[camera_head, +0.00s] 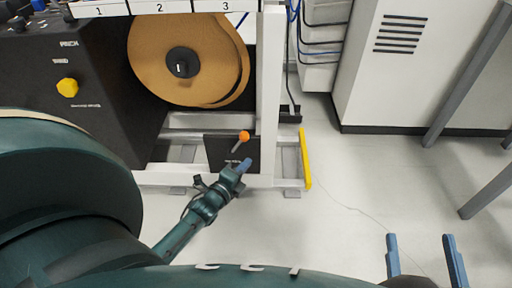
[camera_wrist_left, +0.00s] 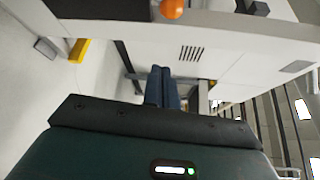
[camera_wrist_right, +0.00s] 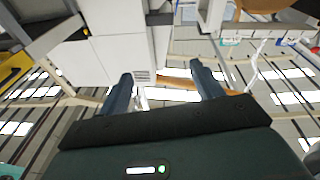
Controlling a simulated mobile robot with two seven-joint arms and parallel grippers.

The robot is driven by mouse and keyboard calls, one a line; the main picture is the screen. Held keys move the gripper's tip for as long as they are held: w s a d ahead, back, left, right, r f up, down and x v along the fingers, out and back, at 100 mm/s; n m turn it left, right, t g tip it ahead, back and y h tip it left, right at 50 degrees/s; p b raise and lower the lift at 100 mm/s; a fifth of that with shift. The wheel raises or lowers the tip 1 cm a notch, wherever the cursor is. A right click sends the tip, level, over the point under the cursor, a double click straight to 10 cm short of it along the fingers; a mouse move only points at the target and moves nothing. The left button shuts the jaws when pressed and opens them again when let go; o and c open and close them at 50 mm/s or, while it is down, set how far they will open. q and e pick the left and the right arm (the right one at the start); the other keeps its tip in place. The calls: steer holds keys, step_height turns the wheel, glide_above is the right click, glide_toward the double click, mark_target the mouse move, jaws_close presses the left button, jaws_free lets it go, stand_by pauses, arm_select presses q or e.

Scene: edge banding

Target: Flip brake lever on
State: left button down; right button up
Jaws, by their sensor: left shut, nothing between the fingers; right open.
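The brake lever has an orange ball knob (camera_head: 244,136) on a short grey rod, set on a dark plate (camera_head: 219,152) low on the white machine frame. The rod leans up and to the right. In the left wrist view the orange knob (camera_wrist_left: 172,9) shows at the top edge. My left gripper (camera_head: 243,165) is shut and empty, just below the knob in the head view; the fingertips look apart from it. The closed fingers show in the left wrist view (camera_wrist_left: 161,88). My right gripper (camera_head: 421,240) is open and empty over the floor at the lower right.
A large brown banding roll (camera_head: 160,58) hangs above the lever in the frame. A yellow bar (camera_head: 305,158) stands at the frame's right end. A black panel with a yellow knob (camera_head: 67,87) is at left.

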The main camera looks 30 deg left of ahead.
mark_target(238, 145)
arm_select(q)
steer(key=w+a+b, duration=0.4)
steer(key=w, duration=0.4)
steer(key=shift+w+b, duration=0.25)
steer(key=shift+b, duration=0.15)
arm_select(e)
steer(key=shift+w+a+r+t+y, duration=0.15)
steer(key=shift+r+t+y, duration=0.1)
steer(key=shift+r+y, duration=0.15)
steer(key=shift+w+a+r+t+y, duration=0.15)
steer(key=shift+r+t+y, duration=0.15)
steer(key=shift+r, duration=0.1)
